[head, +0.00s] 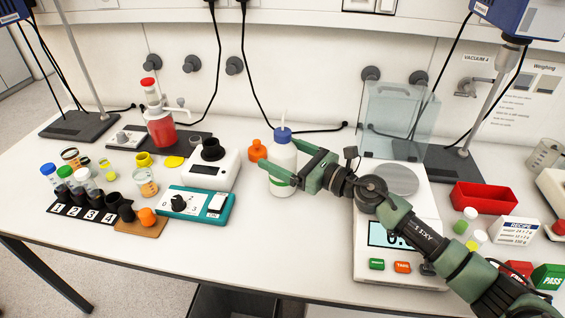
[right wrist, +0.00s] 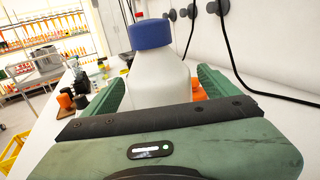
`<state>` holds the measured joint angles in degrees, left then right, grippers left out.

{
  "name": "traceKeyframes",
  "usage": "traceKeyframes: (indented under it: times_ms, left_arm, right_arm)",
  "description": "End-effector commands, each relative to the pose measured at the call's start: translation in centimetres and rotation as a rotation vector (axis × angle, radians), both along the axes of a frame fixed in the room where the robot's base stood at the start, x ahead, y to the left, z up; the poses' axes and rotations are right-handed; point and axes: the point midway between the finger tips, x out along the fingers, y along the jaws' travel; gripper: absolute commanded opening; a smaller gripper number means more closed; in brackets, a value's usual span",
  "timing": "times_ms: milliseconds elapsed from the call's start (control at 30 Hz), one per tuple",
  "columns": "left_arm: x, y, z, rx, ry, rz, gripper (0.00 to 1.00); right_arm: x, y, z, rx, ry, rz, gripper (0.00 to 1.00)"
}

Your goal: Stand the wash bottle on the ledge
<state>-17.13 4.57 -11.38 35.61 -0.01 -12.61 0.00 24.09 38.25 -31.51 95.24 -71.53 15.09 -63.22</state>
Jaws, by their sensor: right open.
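The wash bottle (head: 283,157) is white with a blue cap and a thin spout. It stands upright on the bench near the middle of the head view. My right gripper (head: 277,151) reaches in from the right, with its green fingers on either side of the bottle's body. In the right wrist view the bottle (right wrist: 158,75) is between the open fingers, with a gap visible on its right side. A white ledge (head: 300,30) runs along the wall above the bench. My left gripper is not in view.
An orange bottle (head: 257,151) stands close behind the wash bottle on the left. A teal device (head: 197,206) and a white instrument (head: 209,170) are to the left. A balance (head: 402,215) lies under my right arm. Bench space in front of the bottle is clear.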

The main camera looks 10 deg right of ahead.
Motion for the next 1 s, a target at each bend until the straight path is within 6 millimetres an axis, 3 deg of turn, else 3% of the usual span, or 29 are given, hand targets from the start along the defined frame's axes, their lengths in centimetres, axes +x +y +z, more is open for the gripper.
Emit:
traceKeyframes:
  times_ms: [233, 500, 567, 867, 1000]
  left_arm:
    - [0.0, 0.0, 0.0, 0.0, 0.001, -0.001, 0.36]
    - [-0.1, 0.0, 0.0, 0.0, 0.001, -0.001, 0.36]
    - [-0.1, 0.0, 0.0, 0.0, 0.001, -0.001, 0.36]
    - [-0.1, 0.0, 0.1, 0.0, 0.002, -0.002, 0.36]
    - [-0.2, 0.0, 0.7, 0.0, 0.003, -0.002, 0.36]
  right_arm:
    - [0.1, 0.1, -0.1, -0.001, 0.0, 0.0, 0.89]
    - [0.1, 0.1, -0.1, -0.001, 0.001, 0.0, 0.14]
    - [0.1, 0.1, -0.1, -0.001, 0.001, 0.0, 0.0]
    - [0.1, 0.1, 0.4, 0.0, -0.003, -0.001, 0.0]
    - [0.2, 0.0, 1.5, -0.001, -0.006, -0.002, 0.0]
